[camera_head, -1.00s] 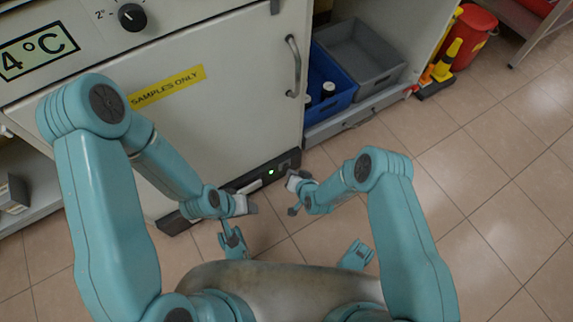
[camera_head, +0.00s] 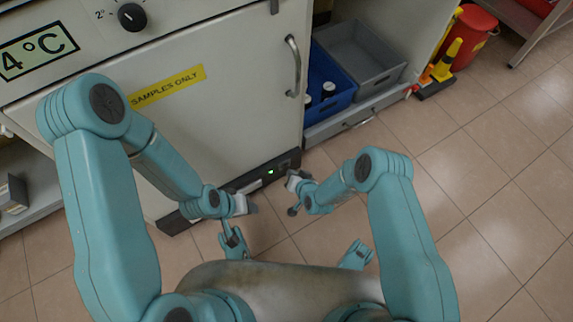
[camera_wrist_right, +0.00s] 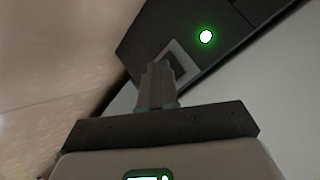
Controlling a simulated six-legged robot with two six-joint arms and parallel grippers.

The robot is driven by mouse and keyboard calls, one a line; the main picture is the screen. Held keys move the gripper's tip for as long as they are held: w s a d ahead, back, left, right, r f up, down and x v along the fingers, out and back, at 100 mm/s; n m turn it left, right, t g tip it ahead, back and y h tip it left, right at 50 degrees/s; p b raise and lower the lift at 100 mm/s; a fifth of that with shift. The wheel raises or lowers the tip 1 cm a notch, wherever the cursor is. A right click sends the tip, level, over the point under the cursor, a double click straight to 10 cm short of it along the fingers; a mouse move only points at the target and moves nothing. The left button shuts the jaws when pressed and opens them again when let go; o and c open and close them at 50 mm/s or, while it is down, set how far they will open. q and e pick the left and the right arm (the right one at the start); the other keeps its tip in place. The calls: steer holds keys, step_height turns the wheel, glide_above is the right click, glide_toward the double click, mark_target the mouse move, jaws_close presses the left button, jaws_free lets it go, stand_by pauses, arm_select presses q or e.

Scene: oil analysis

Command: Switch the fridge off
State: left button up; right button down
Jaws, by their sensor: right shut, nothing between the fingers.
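The white fridge (camera_head: 225,110) stands in front of me with its door shut. A dark strip runs along its bottom edge, with a lit green light (camera_head: 270,171) and a switch (camera_head: 284,162) beside it. The right wrist view shows the switch's grey frame (camera_wrist_right: 184,56) and the glowing green light (camera_wrist_right: 205,36) to its right. My right gripper (camera_head: 292,178) is shut and empty, its fingertips in front of the switch. The fingers hide part of the switch, so I cannot tell its position or whether they touch it. My left gripper (camera_head: 248,207) is near the strip's left part; its jaws are unclear.
The fridge has a dial (camera_head: 132,17), a 4°C display (camera_head: 38,52) and a door handle (camera_head: 294,66). To the right are a blue crate (camera_head: 330,85), a grey crate (camera_head: 360,52) and a red bucket (camera_head: 470,38). The tiled floor at right is clear.

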stand_by(0.5)
steer(key=shift+w+a, duration=0.25)
steer(key=shift+w, duration=0.1)
steer(key=shift+w+a+r, duration=0.1)
steer(key=shift+w+a, duration=0.05)
steer(key=shift+w, duration=0.05)
stand_by(0.5)
stand_by(0.4)
steer(key=shift+s+d, duration=0.4)
steer(key=shift+s, duration=0.2)
steer(key=shift+p, duration=0.3)
steer(key=s+d, duration=0.1)
steer(key=s, duration=0.1)
steer(key=s+d+p, duration=0.1)
steer(key=s+d, duration=0.1)
steer(key=shift+f, duration=0.4)
